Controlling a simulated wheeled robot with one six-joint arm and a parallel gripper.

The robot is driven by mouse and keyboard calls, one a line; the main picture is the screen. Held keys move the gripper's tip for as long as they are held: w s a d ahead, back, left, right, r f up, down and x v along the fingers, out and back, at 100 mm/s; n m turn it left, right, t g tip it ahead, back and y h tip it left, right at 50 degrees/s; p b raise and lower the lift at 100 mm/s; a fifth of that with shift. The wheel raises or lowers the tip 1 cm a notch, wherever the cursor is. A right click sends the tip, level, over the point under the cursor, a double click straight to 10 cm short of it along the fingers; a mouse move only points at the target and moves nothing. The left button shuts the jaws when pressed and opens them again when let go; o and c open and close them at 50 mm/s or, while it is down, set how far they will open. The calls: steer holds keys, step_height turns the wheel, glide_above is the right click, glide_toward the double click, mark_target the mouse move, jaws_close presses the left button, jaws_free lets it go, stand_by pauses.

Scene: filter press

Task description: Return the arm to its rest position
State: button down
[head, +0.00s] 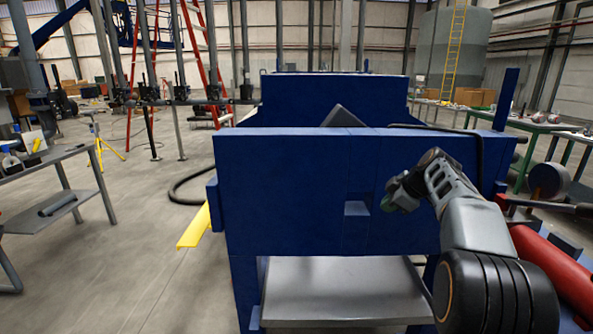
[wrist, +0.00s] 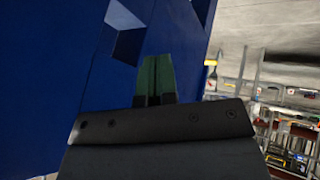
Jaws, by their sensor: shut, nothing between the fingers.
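The blue face (wrist: 50,70) fills the left of that view, with the recess (wrist: 124,35) above and left of the fingertips. I cannot tell whether the fingers touch the face.
A grey tray (head: 340,290) sits beneath the press. A red cylinder (head: 555,270) lies at the lower right beside my arm. A grey metal table (head: 60,155) stands at the left and a green table (head: 540,127) at the right. Open floor (head: 140,250) lies left of the press.

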steer(key=s+a+f+m+g+h+p, duration=0.2)
steer(key=s+a+f+m+g+p, duration=0.15)
steer(key=s+f+m, duration=0.45)
steer(key=s+a+r+m+p, duration=0.1)
steer(key=s+a+r+p, duration=0.2)
steer(key=s, duration=0.4)
steer(key=s+a+r+m+h+p, duration=0.1)
steer(key=s+a+r+m+p, duration=0.1)
steer(key=s, duration=0.5)
steer(key=s+a+r+m+h+p, duration=0.1)
steer(key=s+a+r+m+p, duration=0.1)
steer(key=s+a+r+p, duration=0.3)
steer(key=shift+s+r+t+p, duration=0.3)
steer(key=shift+s+t+p, duration=0.15)
steer(key=shift+s+p, duration=0.8)
